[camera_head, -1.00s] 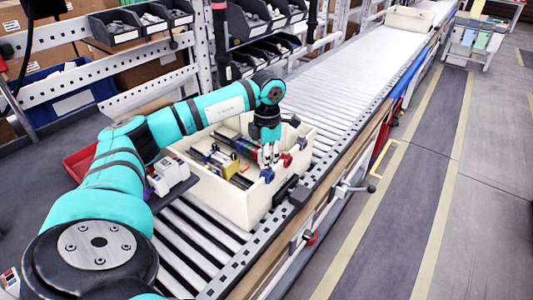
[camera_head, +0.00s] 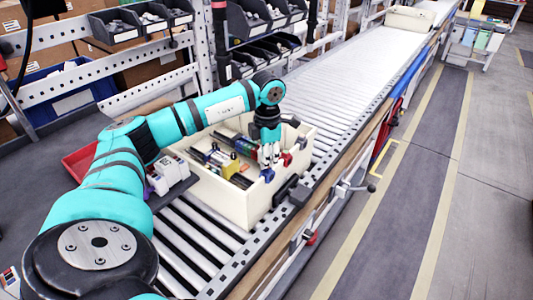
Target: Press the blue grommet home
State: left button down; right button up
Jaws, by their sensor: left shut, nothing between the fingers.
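The blue grommet (camera_head: 267,175) sits at the rim of the near right wall of a cream crate (camera_head: 235,202). My left gripper (camera_head: 268,164) comes down from above with its fingers together and nothing held. Its fingertips are right above and behind the blue grommet; I cannot tell whether they touch it. A red grommet-like part (camera_head: 286,159) is farther along the same wall, just right of the fingers. How deep the blue grommet sits is too small to tell. My right gripper is not in view.
The crate stands on a roller conveyor (camera_head: 340,75) and holds dark tools and a yellow block (camera_head: 231,166). A white device (camera_head: 167,177) stands left of the crate. A red tray (camera_head: 80,162) lies farther left.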

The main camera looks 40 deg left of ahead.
pick_arm(q)
jog(key=shift+s+d+f+b, duration=0.1)
jog(key=shift+f+b, duration=0.2)
jog(key=shift+f, duration=0.2)
jog(key=shift+f, duration=0.1)
dwell(0.3)
jog(key=shift+r, duration=0.25)
jog(key=shift+r+p, duration=1.95)
jog(key=shift+r, duration=0.45)
